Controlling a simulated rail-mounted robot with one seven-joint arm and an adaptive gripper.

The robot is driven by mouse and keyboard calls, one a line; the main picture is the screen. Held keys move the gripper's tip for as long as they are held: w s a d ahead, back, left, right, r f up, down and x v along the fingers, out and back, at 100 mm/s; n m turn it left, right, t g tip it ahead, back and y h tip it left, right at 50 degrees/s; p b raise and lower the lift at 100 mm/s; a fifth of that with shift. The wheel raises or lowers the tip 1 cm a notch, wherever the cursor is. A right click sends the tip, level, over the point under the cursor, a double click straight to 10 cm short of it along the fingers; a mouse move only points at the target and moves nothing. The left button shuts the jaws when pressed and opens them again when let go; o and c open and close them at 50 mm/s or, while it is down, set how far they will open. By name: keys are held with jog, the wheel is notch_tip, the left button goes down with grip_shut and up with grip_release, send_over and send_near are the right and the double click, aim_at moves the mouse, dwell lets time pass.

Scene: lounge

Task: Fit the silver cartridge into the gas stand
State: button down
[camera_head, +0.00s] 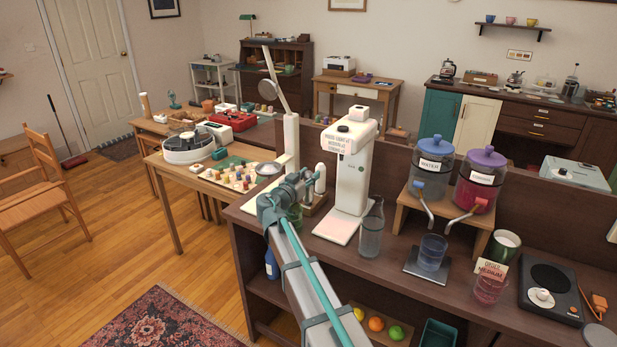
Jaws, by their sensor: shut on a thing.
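My gripper (306,180) is at the end of my arm, over the left end of the dark counter, and is shut on a small pale silver cylinder (320,178), which I take to be the silver cartridge. The cartridge looks upright, just left of the white drink machine (352,170). A low wooden block (318,207), which looks like the gas stand, is below it. My wrist hides part of this area, and I cannot tell whether the cartridge touches the block or is in it.
A green glass (295,216) is close under my wrist. A tall clear bottle (371,230) stands right of the machine. Two dispensers (430,170) (480,180) stand on a wooden riser further right.

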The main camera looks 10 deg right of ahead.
jog(key=shift+f+b, duration=0.5)
jog(key=shift+b, duration=0.15)
jog(key=c, duration=0.7)
grip_release()
jog(key=shift+o, duration=0.2)
jog(key=b+v, duration=0.4)
jog(key=v, duration=0.2)
jog(key=shift+b, duration=0.35)
